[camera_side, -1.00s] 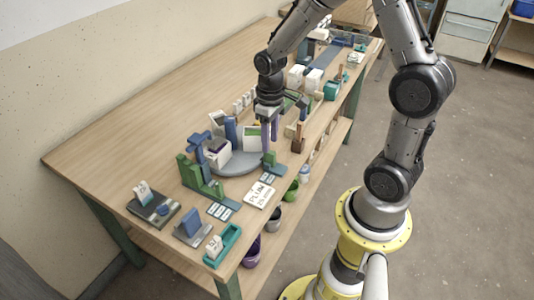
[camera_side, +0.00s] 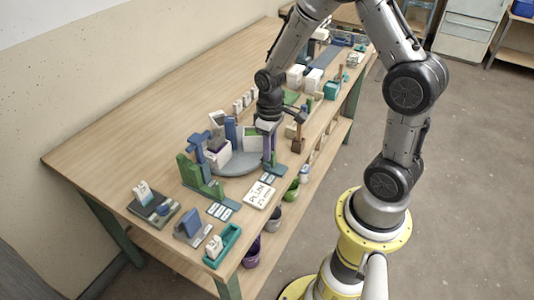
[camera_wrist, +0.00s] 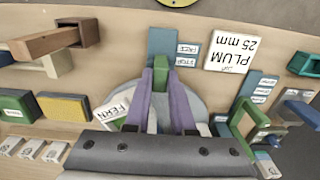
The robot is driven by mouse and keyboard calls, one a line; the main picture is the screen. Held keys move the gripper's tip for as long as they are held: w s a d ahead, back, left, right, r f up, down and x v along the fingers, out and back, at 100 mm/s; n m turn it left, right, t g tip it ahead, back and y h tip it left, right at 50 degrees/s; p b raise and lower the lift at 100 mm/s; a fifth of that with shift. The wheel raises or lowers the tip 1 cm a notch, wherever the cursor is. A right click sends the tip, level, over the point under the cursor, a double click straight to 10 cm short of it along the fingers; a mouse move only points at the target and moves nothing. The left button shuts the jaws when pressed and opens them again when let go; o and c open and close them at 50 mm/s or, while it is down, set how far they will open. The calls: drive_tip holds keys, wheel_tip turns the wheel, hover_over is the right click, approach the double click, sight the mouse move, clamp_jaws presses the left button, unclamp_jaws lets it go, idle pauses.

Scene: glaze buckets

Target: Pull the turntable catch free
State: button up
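The grey round turntable (camera_side: 240,164) lies on the bench and carries white tiles and a blue block. The green catch (camera_wrist: 160,74) stands at its near edge on a blue-grey base plate (camera_wrist: 161,42). In the side view the catch (camera_side: 274,162) is partly behind my fingers. My gripper (camera_wrist: 161,86) points down at the catch with its two purple fingers, one on each side of it. The gripper also shows in the side view (camera_side: 268,155). The fingertips are very close to the catch, and I cannot tell whether they press on it.
A white "PLUM 25 mm" card (camera_side: 259,195) lies just in front of the catch. A green stepped bracket (camera_side: 200,180) stands left of the turntable. A brown block (camera_side: 298,144) stands to the right. Buckets (camera_side: 274,218) sit below the bench edge. The bench's back left is clear.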

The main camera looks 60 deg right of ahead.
drive_tip(key=shift+s, duration=0.9)
clamp_jaws()
drive_tip(key=o, duration=0.7)
unclamp_jaws()
drive_tip(key=shift+r, duration=0.1)
wheel_tip(320, 180, up, 7)
